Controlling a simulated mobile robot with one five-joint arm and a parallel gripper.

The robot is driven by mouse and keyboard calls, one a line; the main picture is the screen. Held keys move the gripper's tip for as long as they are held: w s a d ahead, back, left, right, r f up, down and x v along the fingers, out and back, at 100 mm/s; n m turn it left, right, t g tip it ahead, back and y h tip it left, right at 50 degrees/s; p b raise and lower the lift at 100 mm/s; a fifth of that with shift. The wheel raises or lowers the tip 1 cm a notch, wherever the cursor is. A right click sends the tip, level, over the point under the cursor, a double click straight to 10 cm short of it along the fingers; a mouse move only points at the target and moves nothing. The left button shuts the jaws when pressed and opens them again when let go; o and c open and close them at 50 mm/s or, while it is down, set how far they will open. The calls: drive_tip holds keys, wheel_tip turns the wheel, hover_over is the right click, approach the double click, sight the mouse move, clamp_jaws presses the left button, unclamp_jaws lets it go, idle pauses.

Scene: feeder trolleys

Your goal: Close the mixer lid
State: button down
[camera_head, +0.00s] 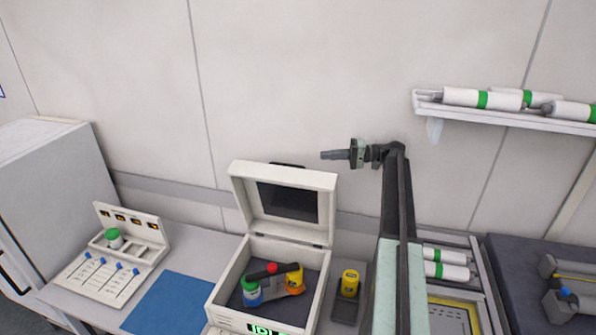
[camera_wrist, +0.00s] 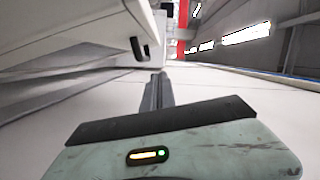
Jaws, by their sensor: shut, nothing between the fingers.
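The mixer (camera_head: 216,296) is a white box on the bench in the head view, with a green lit display on its front. Its lid (camera_head: 238,195) stands open, raised upright at the back, with a dark window in it.
A yellow bottle (camera_head: 349,283) stands on a dark pad right of the mixer. A wall shelf (camera_head: 520,120) holds white rolls at upper right.

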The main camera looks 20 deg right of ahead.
drive_tip(key=a, duration=0.3)
drive_tip(key=a+f+b, duration=0.1)
drive_tip(key=a, duration=0.3)
drive_tip(key=w+a, duration=0.1)
drive_tip(key=a, duration=0.3)
drive_tip(key=shift+w+a+f+b, duration=0.1)
drive_tip(key=shift+a+f+b, duration=0.1)
drive_tip(key=shift+f+b, duration=0.15)
